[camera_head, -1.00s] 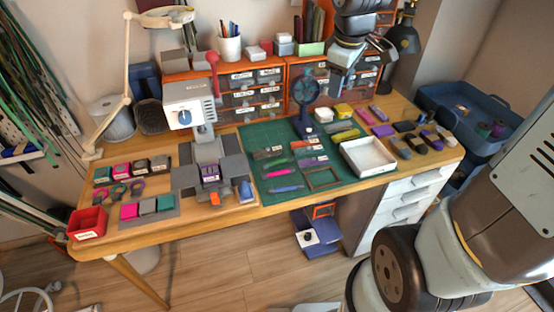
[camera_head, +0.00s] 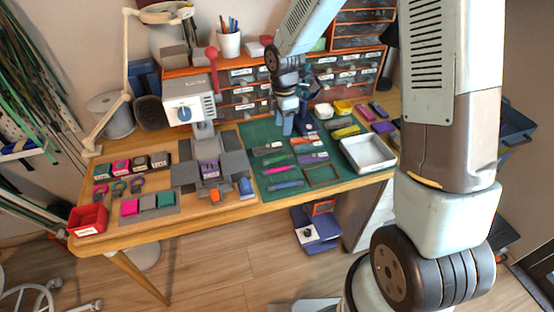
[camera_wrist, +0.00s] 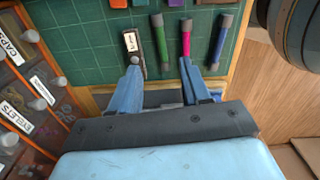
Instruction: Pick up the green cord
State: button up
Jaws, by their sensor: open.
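The green cord (camera_head: 277,160) lies on the green cutting mat (camera_head: 252,129), between a dark labelled piece (camera_head: 267,149) and the pink cord (camera_head: 279,169). The wrist view shows the green cord (camera_wrist: 160,40) as a thin stick with grey ends. The pink cord (camera_wrist: 186,44) lies to its right there, and the labelled piece (camera_wrist: 133,44) to its left. My gripper (camera_head: 287,129) is over the back of the mat, pointing down. In the wrist view my gripper (camera_wrist: 162,70) is open and empty, its fingers on either side of the green cord's near end, seemingly above it.
A blue cord (camera_head: 286,186) lies in front of the pink one. A purple cord (camera_head: 312,158) and a small wooden frame (camera_head: 322,177) lie to the right. A white tray (camera_head: 367,153) is further right. Orange drawer units (camera_head: 240,96) stand behind the mat.

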send_over(284, 155)
jog(key=f, duration=0.7)
jog(key=shift+s+a+f, duration=0.15)
jog(key=shift+a+f, duration=0.1)
jog(key=shift+f, duration=0.05)
jog(key=shift+d+f, duration=0.2)
jog(key=shift+f, duration=2.6)
jog(key=shift+c, duration=0.2)
grip_shut()
